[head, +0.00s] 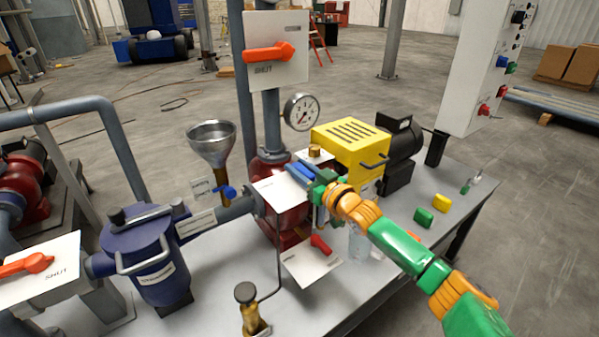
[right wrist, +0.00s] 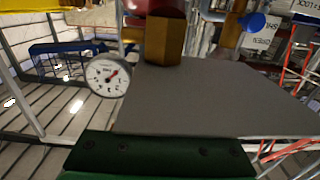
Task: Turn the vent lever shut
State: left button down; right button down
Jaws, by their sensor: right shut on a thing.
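My right gripper (head: 316,183) is at the top of the red pump, beside a white lever plate (head: 276,190). It is shut on a short blue bar (head: 299,173), which looks like the vent lever's handle. The fingers hide much of the lever, and I cannot read its position. In the right wrist view a dark green part of my gripper (right wrist: 160,153) fills the bottom edge, and a grey plate (right wrist: 215,95) hides what lies below. A brass hex fitting (right wrist: 165,42) shows behind the plate. My left gripper is not in view.
A pressure gauge (head: 301,112) stands close behind my gripper. A yellow guard (head: 350,148) is to its right. An orange lever (head: 269,52) hangs above on a SHUT plate. A red lever (head: 321,244) is below. A funnel (head: 211,140) and blue strainer (head: 150,255) stand left.

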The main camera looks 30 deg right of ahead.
aim_at(314, 179)
jog(key=c, duration=0.7)
grip_release()
jog(key=shift+w, duration=0.1)
jog(key=shift+s+d, duration=0.2)
jog(key=shift+s, duration=1.6)
jog(key=shift+s+d, duration=0.2)
jog(key=shift+s, duration=1.55)
